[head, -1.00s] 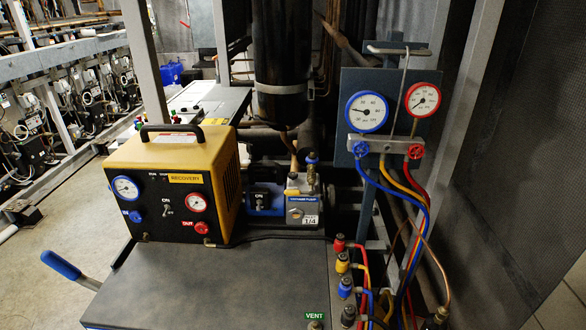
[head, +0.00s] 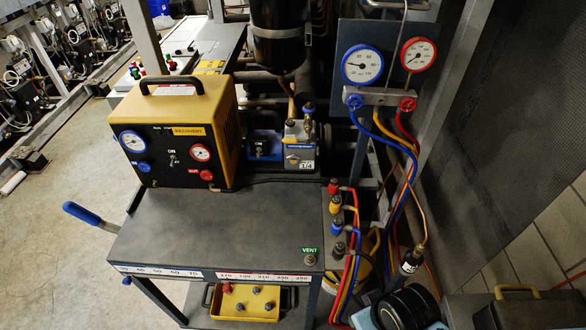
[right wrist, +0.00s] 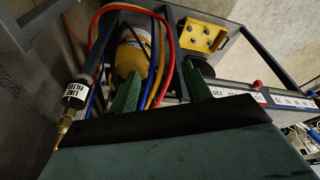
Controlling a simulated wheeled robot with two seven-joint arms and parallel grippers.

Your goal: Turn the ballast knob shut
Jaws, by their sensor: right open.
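The vacuum pump (head: 299,150), grey and blue with a "1/4" label, stands on the cart behind its top, right of the yellow recovery unit. A small blue-topped knob (head: 308,108) sticks up from the pump; I cannot tell for sure that it is the ballast knob, or how far it is turned. My right gripper (right wrist: 160,70) shows only in the right wrist view. Its two green fingers are apart with nothing held, and hoses and a yellow cylinder (right wrist: 131,58) show beyond them. The pump is not in that view. My left gripper is in neither current view.
The recovery unit (head: 182,137) stands left of the pump. The gauge manifold (head: 384,97) with coloured hoses hangs at the right. Coloured fittings (head: 336,208) line the cart's right edge. The grey cart top (head: 220,230) is mostly clear. A yellow tray (head: 245,302) sits below.

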